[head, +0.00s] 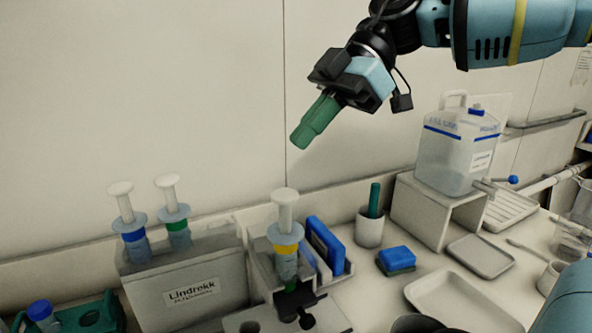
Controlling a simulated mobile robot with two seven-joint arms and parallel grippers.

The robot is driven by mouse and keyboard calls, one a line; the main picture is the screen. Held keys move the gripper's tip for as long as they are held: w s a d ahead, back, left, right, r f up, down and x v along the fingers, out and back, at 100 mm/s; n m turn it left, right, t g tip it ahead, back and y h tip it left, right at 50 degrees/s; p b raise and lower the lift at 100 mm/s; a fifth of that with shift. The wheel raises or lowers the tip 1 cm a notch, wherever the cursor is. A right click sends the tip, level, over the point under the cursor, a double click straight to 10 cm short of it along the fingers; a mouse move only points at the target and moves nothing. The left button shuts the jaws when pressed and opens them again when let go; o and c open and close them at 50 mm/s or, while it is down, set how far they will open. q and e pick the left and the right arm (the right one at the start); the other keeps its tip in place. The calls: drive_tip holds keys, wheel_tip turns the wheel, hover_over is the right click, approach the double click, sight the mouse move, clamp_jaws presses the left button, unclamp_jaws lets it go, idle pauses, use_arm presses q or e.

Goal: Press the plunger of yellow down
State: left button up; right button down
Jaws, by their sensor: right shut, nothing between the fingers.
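The yellow-banded syringe (284,240) stands upright at the centre of the head view. Its white plunger (285,212) sticks up well above the grey flange, with a wide flat cap on top. Its lower end sits at a black fitting (297,303), and the exact joint is hard to make out. My right gripper (304,138) has green fingers that are shut and empty. It is in the air above and slightly right of the plunger cap in the picture, clearly apart from it, with the fingers pointing down and left. My left gripper is not in view.
A blue-banded syringe (134,240) and a green-banded syringe (177,228) stand in a labelled grey box (194,290) at left. Blue panels (325,244) stand close right of the yellow one. A cup (369,230), sponge (396,261), jug (458,158) and trays are farther right.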

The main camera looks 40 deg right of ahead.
sight(296, 196)
drive_tip(key=f, duration=0.1)
drive_tip(key=a+f, duration=0.1)
drive_tip(key=f, duration=0.1)
drive_tip(key=a+f, duration=0.1)
drive_tip(key=shift+w+f, duration=0.25)
drive_tip(key=shift+f, duration=0.7)
drive_tip(key=shift+f, duration=0.1)
wheel_tip(296, 196, down, 4)
drive_tip(key=shift+f+b, duration=0.25)
drive_tip(key=shift+b, duration=0.2)
drive_tip(key=shift+r, duration=0.1)
